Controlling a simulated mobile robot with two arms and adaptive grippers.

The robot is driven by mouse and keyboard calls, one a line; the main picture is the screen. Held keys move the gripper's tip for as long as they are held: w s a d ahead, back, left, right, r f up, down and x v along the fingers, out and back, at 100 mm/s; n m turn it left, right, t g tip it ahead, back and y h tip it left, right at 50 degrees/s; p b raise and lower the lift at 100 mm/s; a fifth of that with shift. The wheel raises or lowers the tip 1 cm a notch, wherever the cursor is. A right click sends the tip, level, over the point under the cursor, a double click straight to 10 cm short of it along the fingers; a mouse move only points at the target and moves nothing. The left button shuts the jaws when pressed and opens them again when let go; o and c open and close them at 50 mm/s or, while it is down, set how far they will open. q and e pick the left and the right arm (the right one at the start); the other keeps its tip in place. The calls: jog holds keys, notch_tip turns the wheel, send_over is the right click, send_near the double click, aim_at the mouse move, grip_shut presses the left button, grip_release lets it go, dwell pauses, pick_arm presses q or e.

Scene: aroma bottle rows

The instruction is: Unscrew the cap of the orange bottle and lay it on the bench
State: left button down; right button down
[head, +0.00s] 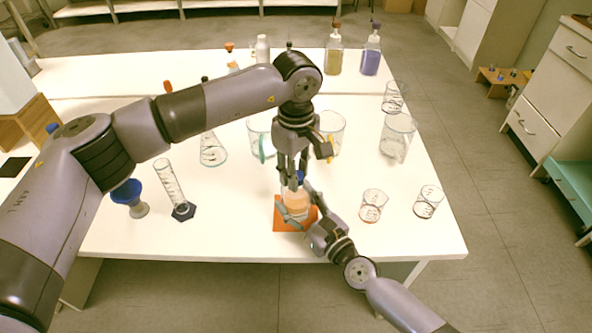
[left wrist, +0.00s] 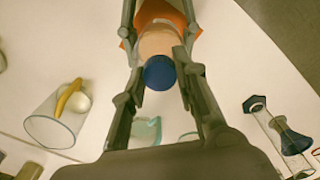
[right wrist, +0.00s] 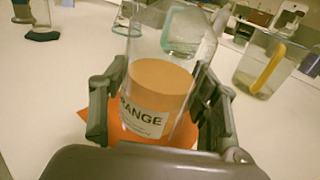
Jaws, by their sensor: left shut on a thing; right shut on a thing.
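The orange bottle (head: 296,205) stands upright on an orange mat (head: 282,226) near the front of the bench. In the right wrist view the bottle (right wrist: 160,85) shows orange liquid and a label ending in "RANGE". My right gripper (head: 298,214) is shut on the bottle's body from the front right. My left gripper (head: 294,178) points down from above and is shut on the blue cap (left wrist: 159,73) at the bottle's top. In the head view the cap is partly hidden by the fingers. I cannot tell whether the cap is still threaded on.
Beakers (head: 398,135) and small glasses (head: 373,205) stand to the right on the white bench (head: 420,235). A measuring cylinder (head: 170,180) and a blue funnel-shaped piece (head: 127,192) stand left. Other bottles (head: 371,55) stand at the back. Bare bench lies left of the mat.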

pick_arm(q)
jog(key=n, duration=1.1)
jog(key=shift+n, duration=0.4)
jog(key=n, duration=0.5)
jog(key=shift+n, duration=0.3)
jog(key=n, duration=0.3)
jog(key=shift+n, duration=0.3)
jog(key=n, duration=0.3)
jog(key=shift+n, duration=0.4)
jog(key=n, duration=0.5)
jog(key=shift+n, duration=0.4)
jog(key=n, duration=0.5)
jog(key=shift+r+n, duration=0.1)
jog(key=shift+n, duration=0.2)
jog(key=n, duration=0.4)
